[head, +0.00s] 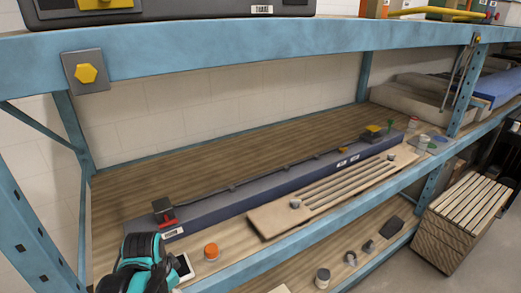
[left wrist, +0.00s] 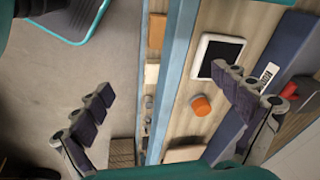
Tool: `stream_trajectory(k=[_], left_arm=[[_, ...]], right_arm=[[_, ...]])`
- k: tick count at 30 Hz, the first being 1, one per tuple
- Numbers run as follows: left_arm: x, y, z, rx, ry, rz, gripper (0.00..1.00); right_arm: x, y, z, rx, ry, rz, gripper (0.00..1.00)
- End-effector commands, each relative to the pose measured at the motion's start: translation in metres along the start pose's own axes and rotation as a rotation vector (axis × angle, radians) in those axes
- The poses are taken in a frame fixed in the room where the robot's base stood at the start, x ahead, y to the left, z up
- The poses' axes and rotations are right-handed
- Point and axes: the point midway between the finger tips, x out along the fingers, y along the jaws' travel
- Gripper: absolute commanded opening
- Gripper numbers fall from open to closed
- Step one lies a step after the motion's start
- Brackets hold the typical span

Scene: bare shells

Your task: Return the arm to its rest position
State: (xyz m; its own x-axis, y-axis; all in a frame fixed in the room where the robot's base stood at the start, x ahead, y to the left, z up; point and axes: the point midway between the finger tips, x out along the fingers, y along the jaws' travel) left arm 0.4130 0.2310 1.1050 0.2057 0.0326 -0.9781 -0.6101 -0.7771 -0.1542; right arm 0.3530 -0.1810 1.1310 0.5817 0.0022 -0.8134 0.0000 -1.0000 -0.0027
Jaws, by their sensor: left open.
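My left arm, black and teal, comes in at the bottom left of the head view, with its left gripper (head: 148,268) at the front edge of the blue shelf. In the left wrist view the two grey fingers of the left gripper (left wrist: 168,90) are spread wide with nothing between them. The blue shelf edge (left wrist: 178,75) shows between and beyond them. The right finger overlaps a white-framed tablet (left wrist: 213,45) and the dark blue box in the picture; whether it touches them I cannot tell. My right gripper is in neither view.
An orange-lidded jar (head: 211,251) and the tablet (head: 183,268) lie near the gripper on the shelf. A long dark blue box (head: 240,200) and a grooved board (head: 265,222) stretch right. A blue upright (head: 72,130) stands left. Small items sit on the lower shelf.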

Motion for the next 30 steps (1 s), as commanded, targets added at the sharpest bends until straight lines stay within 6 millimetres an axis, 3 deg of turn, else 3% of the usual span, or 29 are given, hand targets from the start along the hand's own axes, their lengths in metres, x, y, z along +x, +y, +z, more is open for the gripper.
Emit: stream_trajectory(k=[7,13,18,30], left_arm=[[0.025,0.050,0.011,-0.322,0.177,-0.099,0.98],[0.042,0.080,0.018,-0.571,0.339,-0.119,0.98],[0.047,0.089,0.020,-0.665,0.402,-0.113,0.98],[0.045,0.089,0.019,-0.677,0.409,-0.112,0.98]], right_arm=[[0.044,0.000,0.032,0.000,0.000,0.000,0.26],[0.067,0.000,0.048,0.000,0.000,0.000,0.26],[0.073,0.000,0.052,0.000,0.000,0.000,0.26],[0.071,0.000,0.051,0.000,0.000,0.000,0.26]])
